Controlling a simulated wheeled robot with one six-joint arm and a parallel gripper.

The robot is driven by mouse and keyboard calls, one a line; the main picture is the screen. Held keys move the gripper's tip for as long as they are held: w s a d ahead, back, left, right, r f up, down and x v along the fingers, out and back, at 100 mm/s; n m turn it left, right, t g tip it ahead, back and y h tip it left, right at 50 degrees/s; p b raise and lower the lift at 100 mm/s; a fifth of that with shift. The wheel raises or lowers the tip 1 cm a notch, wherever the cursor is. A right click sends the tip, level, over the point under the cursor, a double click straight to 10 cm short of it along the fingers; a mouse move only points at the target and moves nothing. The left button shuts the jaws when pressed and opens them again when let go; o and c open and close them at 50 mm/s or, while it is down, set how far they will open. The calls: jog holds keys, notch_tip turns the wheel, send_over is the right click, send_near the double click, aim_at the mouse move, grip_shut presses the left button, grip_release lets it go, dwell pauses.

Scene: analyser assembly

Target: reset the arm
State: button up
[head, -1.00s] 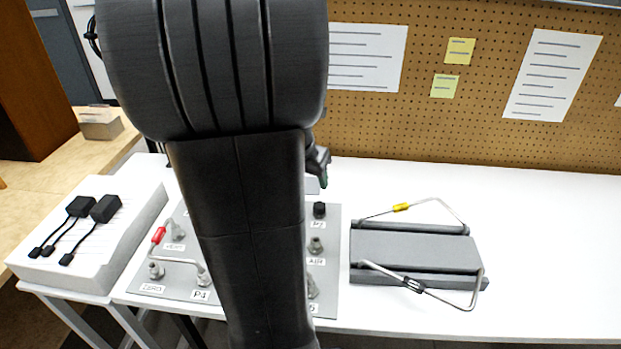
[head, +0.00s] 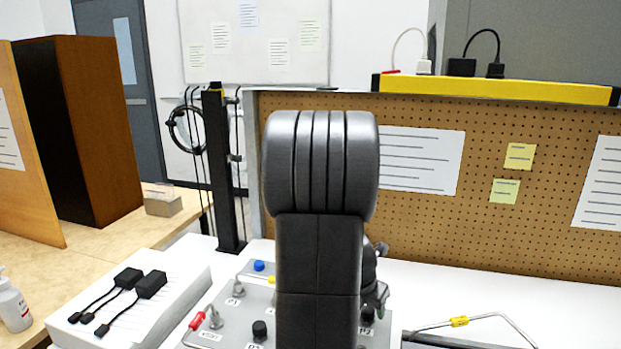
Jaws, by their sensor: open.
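My arm stands upright in the middle of the head view, a thick dark grey link topped by a ribbed, rounded joint. It hides the centre of the grey analyser panel (head: 232,318). My gripper (head: 382,292) shows only in part, past the right edge of the arm, with a small green patch at its tip. It is open, and I see nothing held in it. It is over the right part of the panel; its height above the panel is hard to judge.
A white box (head: 180,300) with black adapters stands at left, near a bottle (head: 12,305). A black post (head: 225,170) with cables rises behind the panel. A pegboard (head: 420,235) closes the back.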

jog(key=shift+w+d+f, duration=0.15)
jog(key=shift+f, duration=0.4)
jog(key=shift+r, duration=0.25)
jog(key=shift+f, duration=0.15)
